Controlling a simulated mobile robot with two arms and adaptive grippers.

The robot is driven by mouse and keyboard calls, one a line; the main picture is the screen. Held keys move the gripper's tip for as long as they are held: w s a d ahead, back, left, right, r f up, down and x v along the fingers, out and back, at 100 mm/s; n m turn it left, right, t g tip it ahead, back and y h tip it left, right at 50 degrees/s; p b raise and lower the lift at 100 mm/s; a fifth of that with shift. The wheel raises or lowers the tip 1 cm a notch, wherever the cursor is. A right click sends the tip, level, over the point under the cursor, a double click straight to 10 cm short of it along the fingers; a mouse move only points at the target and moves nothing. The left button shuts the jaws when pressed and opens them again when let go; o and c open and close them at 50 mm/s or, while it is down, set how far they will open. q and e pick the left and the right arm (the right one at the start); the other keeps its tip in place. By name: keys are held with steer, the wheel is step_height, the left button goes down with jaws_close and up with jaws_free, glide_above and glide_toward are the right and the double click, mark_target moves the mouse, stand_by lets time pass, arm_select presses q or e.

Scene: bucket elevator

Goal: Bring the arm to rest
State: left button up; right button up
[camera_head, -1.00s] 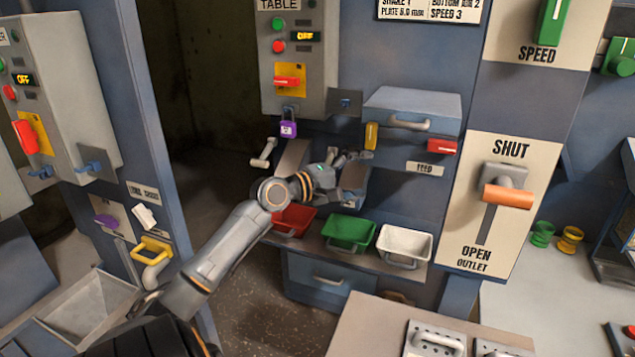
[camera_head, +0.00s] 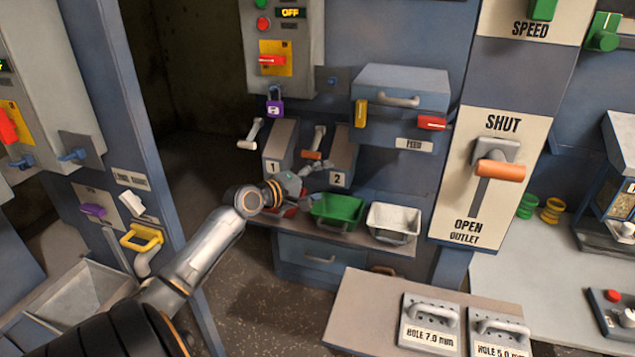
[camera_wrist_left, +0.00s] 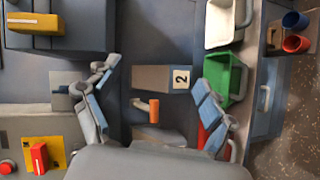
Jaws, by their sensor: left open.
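My left arm comes in from the lower left in the head view. Its gripper (camera_head: 308,187) is in front of the chutes, just above the trays, and partly hides a red tray (camera_head: 289,211). In the left wrist view its jaws (camera_wrist_left: 152,78) are spread wide with nothing between them. Chute 2 (camera_head: 341,165), with an orange-handled lever (camera_head: 312,155), stands behind the gripper; it also shows between the fingers in the wrist view (camera_wrist_left: 150,78). Chute 1 (camera_head: 277,150) is to its left. My right gripper is not in view.
A green tray (camera_head: 337,209) and a white tray (camera_head: 393,222) stand on the shelf close right of the gripper. A purple padlock (camera_head: 275,107) hangs above. A yellow handle (camera_head: 142,237) is left of my arm. A table with hole plates (camera_head: 429,322) is at front right.

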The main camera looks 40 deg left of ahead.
arm_select(q)
steer(key=shift+f, duration=0.1)
stand_by(0.3)
